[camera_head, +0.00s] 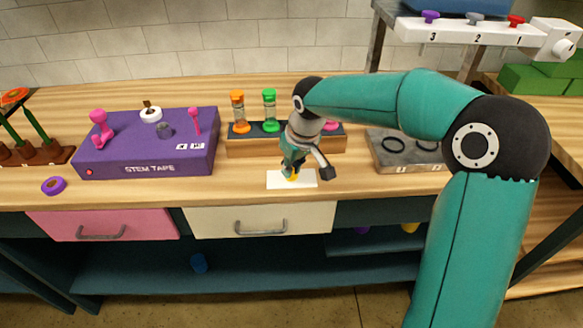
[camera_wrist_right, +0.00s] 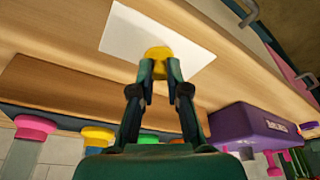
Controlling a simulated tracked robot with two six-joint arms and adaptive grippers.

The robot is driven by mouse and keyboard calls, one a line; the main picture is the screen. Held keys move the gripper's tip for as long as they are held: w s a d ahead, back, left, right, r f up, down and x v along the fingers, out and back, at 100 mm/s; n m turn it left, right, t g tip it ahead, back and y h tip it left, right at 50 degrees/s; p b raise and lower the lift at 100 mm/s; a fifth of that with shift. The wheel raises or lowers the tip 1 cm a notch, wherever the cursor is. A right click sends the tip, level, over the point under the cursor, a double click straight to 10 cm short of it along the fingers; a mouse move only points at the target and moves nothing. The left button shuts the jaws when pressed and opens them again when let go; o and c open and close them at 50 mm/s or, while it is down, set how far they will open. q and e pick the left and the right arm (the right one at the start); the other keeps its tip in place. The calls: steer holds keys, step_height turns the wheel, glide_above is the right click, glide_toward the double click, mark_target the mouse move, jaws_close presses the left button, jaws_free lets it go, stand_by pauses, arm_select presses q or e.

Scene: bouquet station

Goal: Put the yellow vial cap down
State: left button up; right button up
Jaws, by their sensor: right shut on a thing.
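The yellow vial cap (camera_wrist_right: 158,53) is between the fingertips of my right gripper (camera_wrist_right: 160,72), which is shut on it. In the head view the cap (camera_head: 292,177) shows as a small yellow spot under the right gripper (camera_head: 293,168). It is over the white card (camera_head: 306,181) on the table, at or very close to its surface; I cannot tell whether it touches. The card also shows in the right wrist view (camera_wrist_right: 125,32). My left gripper is not in view.
A wooden rack (camera_head: 238,146) behind the card holds an orange vial (camera_head: 238,113), a green vial (camera_head: 269,111) and others partly hidden by my arm. A purple stem tape box (camera_head: 150,150) stands left, a grey metal tray (camera_head: 405,160) right. A purple ring (camera_head: 54,186) lies front left.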

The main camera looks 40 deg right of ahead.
steer(key=shift+f, duration=0.25)
steer(key=o, duration=0.7)
steer(key=shift+r, duration=0.2)
steer(key=v, duration=1.1)
steer(key=shift+s+r, duration=0.1)
steer(key=shift+r, duration=0.3)
steer(key=shift+a, duration=0.15)
